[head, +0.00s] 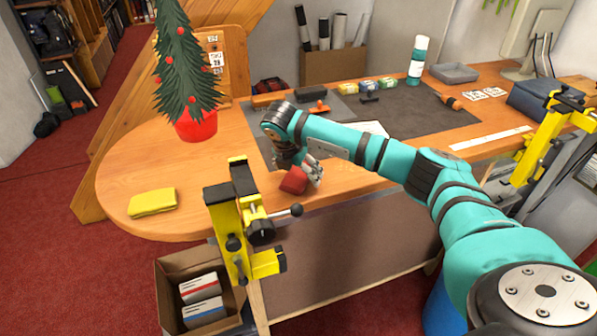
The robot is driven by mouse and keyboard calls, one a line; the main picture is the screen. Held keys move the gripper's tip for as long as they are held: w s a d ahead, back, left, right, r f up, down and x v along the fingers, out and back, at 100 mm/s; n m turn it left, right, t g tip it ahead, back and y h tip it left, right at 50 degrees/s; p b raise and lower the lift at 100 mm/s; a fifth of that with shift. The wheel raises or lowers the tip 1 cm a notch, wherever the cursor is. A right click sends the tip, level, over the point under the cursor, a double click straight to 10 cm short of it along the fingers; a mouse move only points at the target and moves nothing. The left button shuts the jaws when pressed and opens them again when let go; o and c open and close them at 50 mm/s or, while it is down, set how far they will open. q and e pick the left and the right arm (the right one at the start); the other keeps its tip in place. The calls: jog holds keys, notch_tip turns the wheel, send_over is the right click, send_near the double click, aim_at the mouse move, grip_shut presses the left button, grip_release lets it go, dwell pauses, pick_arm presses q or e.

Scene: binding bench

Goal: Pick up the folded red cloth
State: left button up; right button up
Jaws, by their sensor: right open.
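The folded red cloth (293,180) is a small red block-like shape near the bench's front edge. My right gripper (309,171) points down right at the cloth, its visible finger close along the cloth's right side. The gripper is open. Part of the cloth's back is hidden by the gripper, and I cannot tell whether they touch. My left gripper is not in view.
A yellow clamp (238,222) with a black-knobbed handle stands at the front edge, left of the cloth. A yellow folded cloth (152,202) lies on the left of the wooden bench (125,165). A potted tree (195,124) stands behind. Another yellow clamp (528,152) is at right.

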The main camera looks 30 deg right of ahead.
jog(key=shift+w+d+f, duration=0.1)
jog(key=shift+f, duration=0.3)
jog(key=shift+c, duration=0.4)
jog(key=c, duration=1.2)
jog(key=shift+r, duration=0.15)
jog(key=shift+r, duration=0.2)
jog(key=r+b, duration=0.2)
jog(key=shift+s+r, duration=0.2)
jog(key=shift+r, duration=0.15)
jog(key=shift+s+d+r+b, duration=0.25)
jog(key=shift+s+b, duration=0.55)
jog(key=shift+s, duration=1.8)
jog(key=shift+s+d+r+b, duration=0.25)
jog(key=shift+s+b, duration=0.55)
jog(key=shift+s, duration=1.8)
jog(key=shift+s+d+r+b, duration=0.15)
jog(key=shift+s+r+b, duration=0.45)
jog(key=shift+s, duration=2)
jog(key=shift+f, duration=0.25)
